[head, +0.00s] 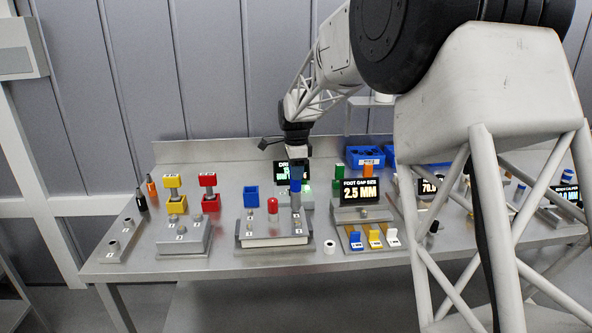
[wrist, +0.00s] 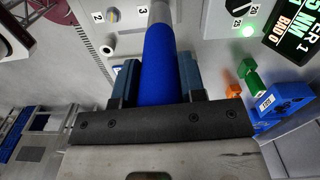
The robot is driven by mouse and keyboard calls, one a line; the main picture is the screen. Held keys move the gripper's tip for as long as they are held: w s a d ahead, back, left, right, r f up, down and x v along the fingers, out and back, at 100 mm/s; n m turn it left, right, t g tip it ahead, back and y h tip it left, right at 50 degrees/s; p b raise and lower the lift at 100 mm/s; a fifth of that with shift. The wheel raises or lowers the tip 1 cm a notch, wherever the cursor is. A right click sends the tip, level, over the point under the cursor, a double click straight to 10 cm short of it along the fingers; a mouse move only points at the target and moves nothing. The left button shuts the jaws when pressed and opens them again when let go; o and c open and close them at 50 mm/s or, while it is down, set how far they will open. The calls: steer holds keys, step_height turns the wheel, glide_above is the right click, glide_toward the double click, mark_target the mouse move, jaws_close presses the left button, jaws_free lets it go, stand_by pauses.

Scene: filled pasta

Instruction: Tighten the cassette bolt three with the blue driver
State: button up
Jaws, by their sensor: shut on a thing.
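My gripper (head: 297,162) is shut on the blue driver (head: 296,187) above the right part of the bench cassette (head: 272,241). In the wrist view my gripper (wrist: 158,82) has a finger on each side of the driver's blue handle (wrist: 158,60). The driver's grey shaft runs up to the picture's top edge, close to the printed label 3 (wrist: 142,10). The driver looks upright in the head view. Its tip and bolt three are hidden, so I cannot tell whether they touch. A red-topped knob (head: 272,206) stands on the cassette left of the driver.
A "FOOT GAP SIZE 2.5 MM" display (head: 360,191) stands close on the right. Left are a grey block (head: 184,238) and yellow (head: 176,204) and red (head: 210,202) holders. A blue bin (wrist: 288,106) shows in the wrist view.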

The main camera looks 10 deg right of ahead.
steer(key=shift+f, duration=0.6)
stand_by(2.1)
steer(key=shift+r, duration=2.5)
steer(key=shift+w, duration=0.1)
